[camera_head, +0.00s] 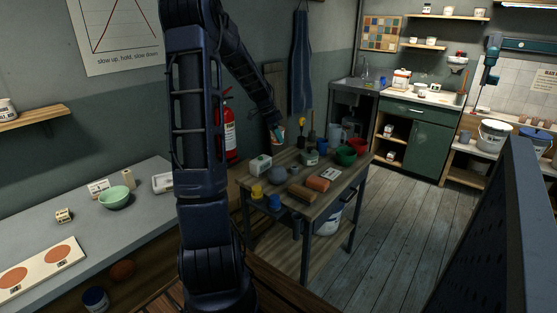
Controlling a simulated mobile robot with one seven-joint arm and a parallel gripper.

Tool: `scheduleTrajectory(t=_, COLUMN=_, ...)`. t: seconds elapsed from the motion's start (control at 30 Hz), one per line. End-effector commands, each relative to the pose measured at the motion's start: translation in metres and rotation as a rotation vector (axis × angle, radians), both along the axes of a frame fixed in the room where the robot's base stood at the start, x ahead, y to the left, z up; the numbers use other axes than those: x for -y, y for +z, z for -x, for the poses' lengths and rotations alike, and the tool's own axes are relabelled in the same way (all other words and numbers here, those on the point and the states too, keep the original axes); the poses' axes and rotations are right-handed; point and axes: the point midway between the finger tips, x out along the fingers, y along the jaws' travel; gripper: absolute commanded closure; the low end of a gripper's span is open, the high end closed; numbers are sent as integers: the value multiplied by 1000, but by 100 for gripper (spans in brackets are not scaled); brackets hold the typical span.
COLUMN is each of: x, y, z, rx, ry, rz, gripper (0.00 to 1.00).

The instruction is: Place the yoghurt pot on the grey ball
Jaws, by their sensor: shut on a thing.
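The grey ball (278,174) rests on the wooden workbench (254,180), left of its middle. My gripper (276,128) is above the back left part of the bench, behind and above the ball. It is shut on a small pale pot with orange-pink on it, which looks like the yoghurt pot (277,142). The pot is small in the picture and partly hidden by the gripper. It appears upright and apart from the ball.
Green bowl (346,155) and red bowl (358,146) are at the right. A fire extinguisher (229,135) hangs behind my arm.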

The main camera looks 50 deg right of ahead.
Motion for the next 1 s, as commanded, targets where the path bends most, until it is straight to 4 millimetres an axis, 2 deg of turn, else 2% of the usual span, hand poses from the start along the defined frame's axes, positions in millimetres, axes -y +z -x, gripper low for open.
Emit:
scheduleTrajectory(t=0.1, x=0, y=-28, z=1, rx=-2, ry=-2, rz=-3, gripper=66)
scheduleTrajectory(t=0.3, x=0, y=-63, z=1, rx=-2, ry=-1, rz=-2, gripper=66)
scheduleTrajectory(t=0.63, x=0, y=-86, z=0, rx=-1, ry=-1, rz=-2, gripper=66)
scheduleTrajectory(t=0.87, x=0, y=-116, z=0, rx=-2, ry=0, rz=-2, gripper=66)
scheduleTrajectory(t=1.0, x=0, y=-119, z=0, rx=1, ry=0, rz=0, gripper=66)
